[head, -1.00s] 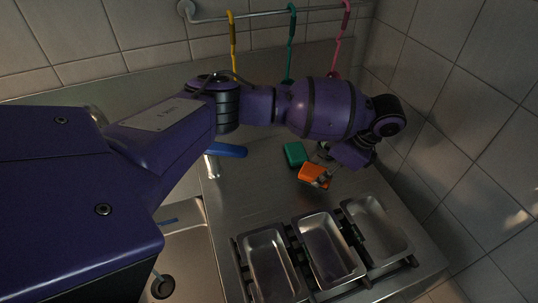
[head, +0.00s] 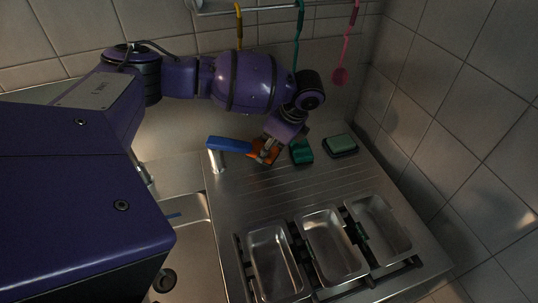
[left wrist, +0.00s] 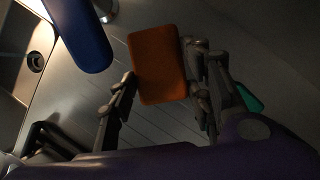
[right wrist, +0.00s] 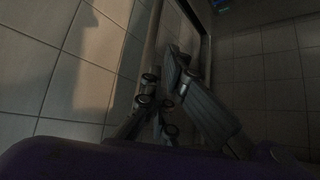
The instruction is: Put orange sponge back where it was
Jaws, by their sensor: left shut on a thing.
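The orange sponge (head: 251,155) is between the fingers of my left gripper (head: 266,150), at the back of the steel counter, between a blue item and a teal sponge. In the left wrist view the orange sponge (left wrist: 158,70) lies between the two fingertips of my left gripper (left wrist: 157,62), which is shut on it. I cannot tell whether it touches the counter. My right gripper (right wrist: 165,95) shows only in the right wrist view, near a tiled wall, and its opening is unclear.
Three metal trays (head: 272,262) stand at the front. Utensils hang from a rail (head: 262,9) behind.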

